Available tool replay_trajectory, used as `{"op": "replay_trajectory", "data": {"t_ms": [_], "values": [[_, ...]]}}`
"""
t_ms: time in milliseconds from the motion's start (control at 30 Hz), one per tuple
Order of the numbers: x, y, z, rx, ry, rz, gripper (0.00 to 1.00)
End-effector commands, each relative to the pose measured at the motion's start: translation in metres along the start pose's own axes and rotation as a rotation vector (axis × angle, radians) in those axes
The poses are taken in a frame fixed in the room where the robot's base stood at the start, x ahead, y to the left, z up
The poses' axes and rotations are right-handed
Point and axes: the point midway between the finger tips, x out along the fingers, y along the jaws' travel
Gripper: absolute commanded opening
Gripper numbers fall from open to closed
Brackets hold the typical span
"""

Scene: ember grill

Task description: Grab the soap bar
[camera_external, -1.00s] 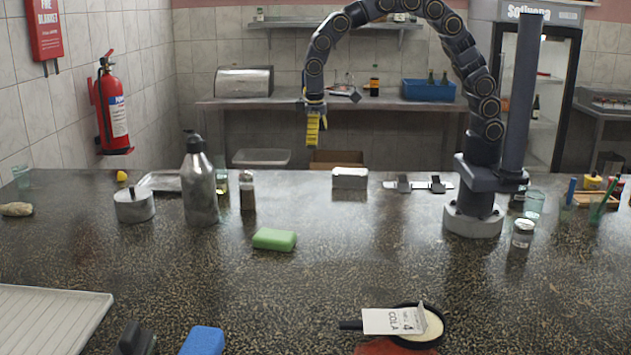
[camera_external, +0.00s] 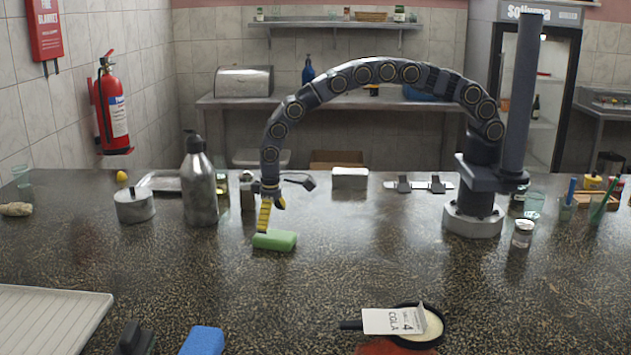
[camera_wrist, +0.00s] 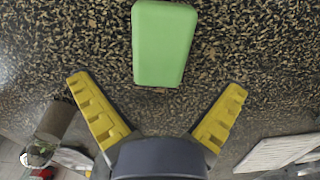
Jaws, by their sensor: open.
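The soap bar (camera_external: 275,240) is a light green block with rounded edges, lying flat on the dark speckled counter. It also shows in the wrist view (camera_wrist: 163,43) at the top middle, just beyond my fingertips and between their lines. My gripper (camera_external: 268,225) has yellow fingers and points down at the soap's left part in the external view. In the wrist view my gripper (camera_wrist: 157,85) is spread wide with nothing between the fingers. I cannot tell whether a fingertip touches the soap.
A metal bottle (camera_external: 199,185) and a lidded pot (camera_external: 134,204) stand left of the soap. A shaker (camera_external: 247,190) stands behind my gripper. A pan (camera_external: 434,328), a blue sponge (camera_external: 203,341) and a white ribbed tray (camera_external: 50,318) lie nearer the front.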

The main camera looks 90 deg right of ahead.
Motion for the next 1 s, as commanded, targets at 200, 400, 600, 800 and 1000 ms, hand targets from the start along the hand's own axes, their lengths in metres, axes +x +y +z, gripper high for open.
{"op": "replay_trajectory", "data": {"t_ms": [200,400,600,800,1000], "values": [[0.035,0.000,0.006,-0.001,-0.006,0.003,1.00],[0.043,0.000,0.004,0.000,0.000,0.000,1.00],[0.043,0.000,0.004,0.000,-0.001,0.000,0.62],[0.043,0.000,0.004,0.000,-0.001,0.001,0.32],[0.043,0.000,0.004,-0.001,0.000,0.000,0.32]]}}
